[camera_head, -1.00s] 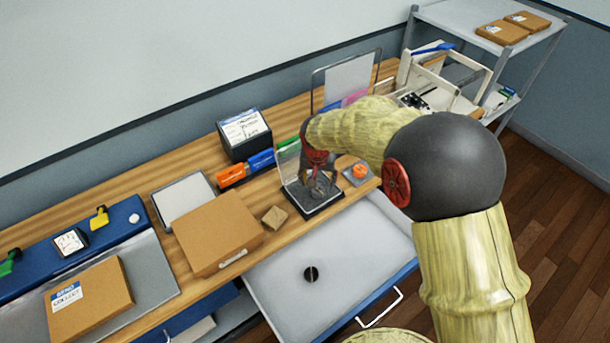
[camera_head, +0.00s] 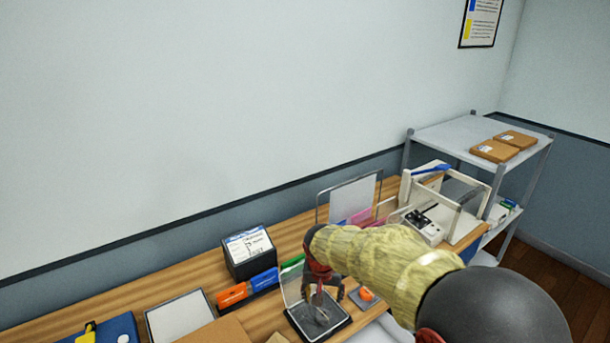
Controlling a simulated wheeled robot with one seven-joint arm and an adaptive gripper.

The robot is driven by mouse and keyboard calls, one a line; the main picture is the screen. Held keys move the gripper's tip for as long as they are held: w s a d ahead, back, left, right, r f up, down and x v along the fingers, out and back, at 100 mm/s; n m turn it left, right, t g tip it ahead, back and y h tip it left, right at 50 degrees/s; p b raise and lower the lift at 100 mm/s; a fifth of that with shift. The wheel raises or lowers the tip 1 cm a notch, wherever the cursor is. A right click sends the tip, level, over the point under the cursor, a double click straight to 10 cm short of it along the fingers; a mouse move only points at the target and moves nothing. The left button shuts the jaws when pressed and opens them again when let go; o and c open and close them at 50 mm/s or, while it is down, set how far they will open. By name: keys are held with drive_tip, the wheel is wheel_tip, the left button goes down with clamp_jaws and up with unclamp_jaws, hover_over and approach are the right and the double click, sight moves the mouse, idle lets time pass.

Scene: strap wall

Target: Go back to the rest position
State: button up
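My gripper (camera_head: 318,312) points down at the end of my arm, over a black-based clear stand (camera_head: 333,327) on the wooden bench (camera_head: 110,303). It is small and dark against the stand, so I cannot tell whether its fingers are open or shut, or whether anything is between them. My arm crosses the lower right of the view and hides part of the bench behind it.
A dark box with a white label (camera_head: 249,252) and orange and blue markers (camera_head: 248,286) stand left of my gripper. An orange knob (camera_head: 366,294) lies to its right. A white-framed device (camera_head: 440,205) and a grey shelf (camera_head: 455,134) with brown boxes (camera_head: 490,151) stand at the right.

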drive_tip(key=s+d+r+t+b, duration=0.1)
drive_tip(key=s+d+r, duration=0.3)
drive_tip(key=s, duration=0.6)
drive_tip(key=s+d+r+n+b, duration=0.1)
drive_tip(key=s+d+r+b, duration=0.1)
drive_tip(key=s+d+r, duration=0.3)
drive_tip(key=s+d+r+n+t+b, duration=0.1)
drive_tip(key=s+d+r, duration=0.3)
drive_tip(key=s, duration=1)
drive_tip(key=shift+s+d+r+t+y, duration=0.2)
drive_tip(key=shift+s+r+t+y, duration=0.1)
drive_tip(key=shift+r, duration=0.1)
